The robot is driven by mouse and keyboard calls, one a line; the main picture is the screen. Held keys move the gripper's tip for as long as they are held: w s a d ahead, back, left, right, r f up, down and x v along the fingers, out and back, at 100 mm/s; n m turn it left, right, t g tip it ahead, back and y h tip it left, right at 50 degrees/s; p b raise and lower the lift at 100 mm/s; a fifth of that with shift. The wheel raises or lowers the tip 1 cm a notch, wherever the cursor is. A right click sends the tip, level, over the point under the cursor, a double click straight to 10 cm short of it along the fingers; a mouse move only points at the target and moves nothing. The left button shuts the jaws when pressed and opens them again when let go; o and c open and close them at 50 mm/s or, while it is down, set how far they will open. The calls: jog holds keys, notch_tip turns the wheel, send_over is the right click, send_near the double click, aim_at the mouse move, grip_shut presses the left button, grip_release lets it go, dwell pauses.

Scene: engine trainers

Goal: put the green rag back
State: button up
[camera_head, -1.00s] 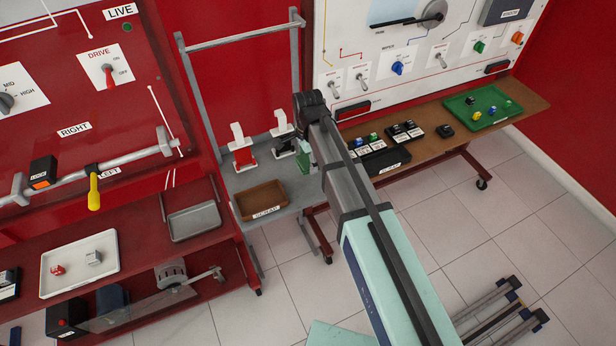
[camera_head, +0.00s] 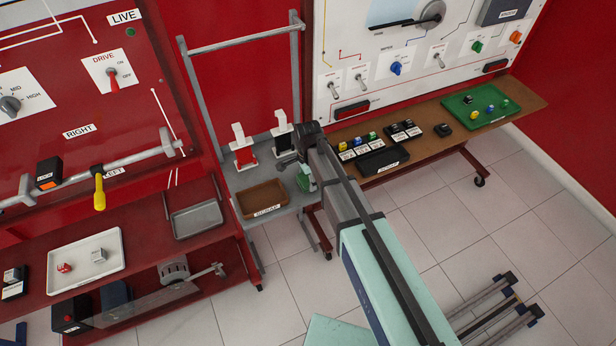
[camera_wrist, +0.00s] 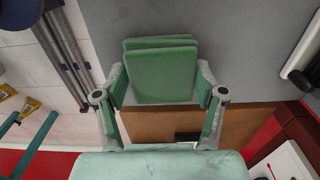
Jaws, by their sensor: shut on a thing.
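The green rag (camera_wrist: 160,77) is a folded, layered pad in the wrist view. My gripper (camera_wrist: 158,88) is shut on it, with one finger at each side. In the head view the rag (camera_head: 305,180) hangs at the end of my arm, over or close to the right part of the grey shelf (camera_head: 283,221). It is right of the brown tray (camera_head: 262,198) and in front of the dark bottle. I cannot tell whether the rag touches the shelf.
A red-and-white bottle (camera_head: 243,153) and a dark bottle (camera_head: 283,135) stand at the back of the shelf. A grey frame (camera_head: 190,85) rises behind them. A brown bench (camera_head: 519,111) with switches and a green tray (camera_head: 466,115) is at right, a red cart (camera_head: 150,232) at left.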

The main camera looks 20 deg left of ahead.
jog(key=shift+f, duration=0.15)
jog(key=o, duration=1)
notch_tip(320, 180, up, 12)
jog(key=b, duration=0.4)
jog(key=shift+r, duration=0.2)
